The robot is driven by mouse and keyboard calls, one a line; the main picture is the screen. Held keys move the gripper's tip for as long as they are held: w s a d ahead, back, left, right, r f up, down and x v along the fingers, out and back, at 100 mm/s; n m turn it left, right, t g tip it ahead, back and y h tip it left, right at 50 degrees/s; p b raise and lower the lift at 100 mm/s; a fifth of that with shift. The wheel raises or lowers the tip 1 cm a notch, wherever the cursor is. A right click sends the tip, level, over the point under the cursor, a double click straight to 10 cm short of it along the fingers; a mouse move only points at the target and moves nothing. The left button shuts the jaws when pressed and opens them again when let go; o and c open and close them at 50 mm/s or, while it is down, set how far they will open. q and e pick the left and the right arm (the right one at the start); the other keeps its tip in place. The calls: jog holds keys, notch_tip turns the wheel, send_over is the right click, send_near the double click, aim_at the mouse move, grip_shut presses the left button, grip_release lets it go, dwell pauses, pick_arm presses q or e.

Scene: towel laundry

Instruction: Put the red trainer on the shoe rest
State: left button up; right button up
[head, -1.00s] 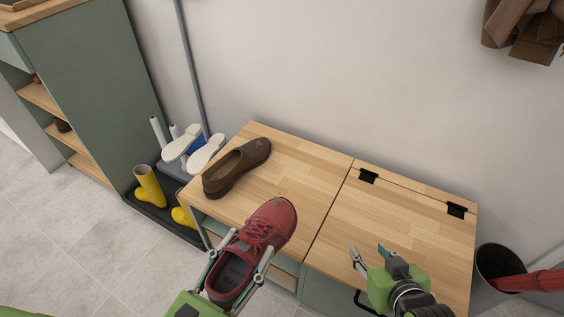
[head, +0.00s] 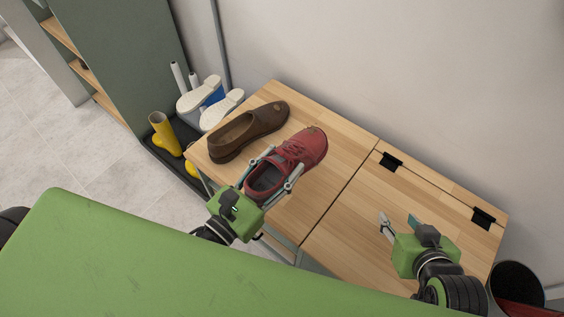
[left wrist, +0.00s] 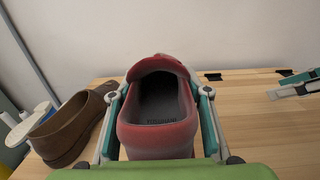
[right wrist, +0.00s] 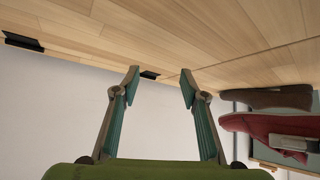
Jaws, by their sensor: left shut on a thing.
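The red trainer (head: 306,150) is over the wooden bench top, beside and to the right of a brown shoe (head: 248,130). My left gripper (head: 275,172) is shut on the trainer's heel end, one finger on each side, toe pointing away. In the left wrist view the trainer's heel and opening (left wrist: 158,110) fill the middle between the fingers. I cannot tell whether its sole touches the wood. The shoe rest seems to be the bench's left wooden top (head: 330,210). My right gripper (head: 400,224) is open and empty above the right part of the bench.
The bench's right section is a lid with black hinges (head: 391,161) and is otherwise clear. A dark bin (head: 515,285) stands at the right.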

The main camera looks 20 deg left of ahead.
pick_arm(q)
jog(key=shift+w+a+f+b, duration=0.25)
jog(key=shift+w+f+b, duration=0.25)
jog(key=shift+w+f, duration=0.65)
jog(key=w+f, duration=0.1)
jog(key=w+f+b, duration=0.1)
jog(key=f, duration=0.1)
jog(key=shift+w+a, duration=0.25)
jog(key=shift+a, duration=0.05)
jog(key=shift+w+f, duration=0.15)
jog(key=shift+f, duration=0.05)
jog(key=f+b, duration=0.2)
jog(key=f, duration=0.1)
jog(key=shift+w+a+f, duration=0.1)
jog(key=shift+w+f, duration=0.1)
pick_arm(e)
jog(key=w+a+r+t+y, duration=0.1)
jog(key=w+r+t, duration=0.3)
jog(key=r, duration=0.5)
jog(key=w+a+r+t+y, duration=0.2)
jog(key=r+t, duration=0.4)
jog(key=r, duration=0.3)
jog(key=shift+w+a+r+n+t, duration=0.3)
jog(key=shift+w+a+r+t, duration=0.1)
jog(key=shift+w+a, duration=0.5)
pick_arm(q)
jog(key=shift+f, duration=0.1)
pick_arm(e)
jog(key=shift+d+r, duration=0.1)
jog(key=shift+r, duration=0.05)
